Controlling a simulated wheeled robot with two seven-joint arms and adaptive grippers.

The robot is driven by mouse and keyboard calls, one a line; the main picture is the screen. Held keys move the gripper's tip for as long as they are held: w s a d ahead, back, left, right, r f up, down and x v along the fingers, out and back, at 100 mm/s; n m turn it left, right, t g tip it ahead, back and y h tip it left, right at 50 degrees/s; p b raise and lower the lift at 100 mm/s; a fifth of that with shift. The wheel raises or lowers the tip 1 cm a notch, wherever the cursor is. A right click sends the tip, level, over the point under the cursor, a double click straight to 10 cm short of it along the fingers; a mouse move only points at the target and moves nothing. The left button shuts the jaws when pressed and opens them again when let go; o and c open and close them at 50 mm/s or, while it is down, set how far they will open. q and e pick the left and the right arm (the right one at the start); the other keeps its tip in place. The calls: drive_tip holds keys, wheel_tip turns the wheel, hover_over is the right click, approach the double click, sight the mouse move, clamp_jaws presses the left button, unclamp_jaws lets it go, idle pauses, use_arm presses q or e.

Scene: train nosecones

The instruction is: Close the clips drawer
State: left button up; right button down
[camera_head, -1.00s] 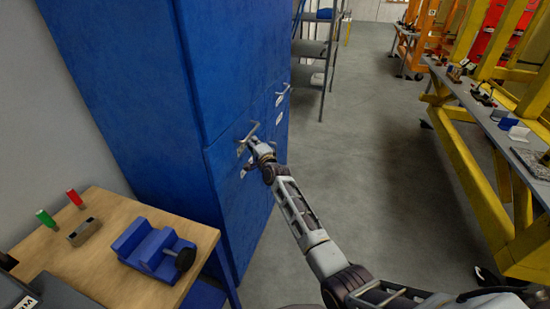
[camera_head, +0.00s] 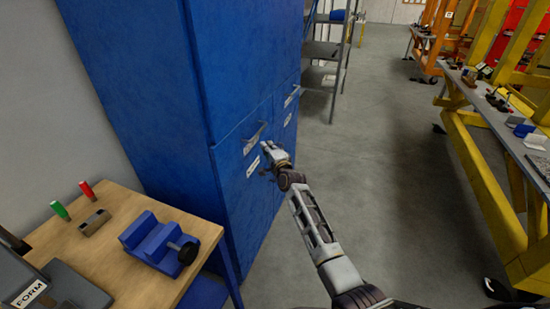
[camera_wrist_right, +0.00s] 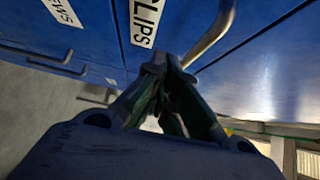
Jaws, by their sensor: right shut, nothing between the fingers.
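The clips drawer (camera_head: 240,150) is a blue front on the tall blue cabinet, with a silver bar handle (camera_head: 256,134) and a white label. In the right wrist view its sideways label (camera_wrist_right: 143,22), cut off to "LIPS", and its handle (camera_wrist_right: 213,35) are close to the fingertips. The drawer looks about flush; any small gap is hard to tell. My right gripper (camera_head: 267,149) is just below and right of the handle, in front of the cabinet. In the wrist view the gripper (camera_wrist_right: 168,66) is shut and empty; contact is unclear. My left gripper is not in view.
Another handled drawer (camera_head: 291,97) is farther right on the cabinet. A wooden table (camera_head: 120,255) with a blue vise-like block (camera_head: 158,243) stands at the lower left. A grey shelf rack (camera_head: 335,60) is behind. The grey floor (camera_head: 390,160) is open before a yellow-framed bench (camera_head: 470,150).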

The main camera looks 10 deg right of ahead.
drive_tip(key=s+d, duration=0.1)
drive_tip(key=s, duration=0.6)
drive_tip(key=shift+s+d, duration=0.2)
drive_tip(key=shift+s, duration=0.05)
idle(0.8)
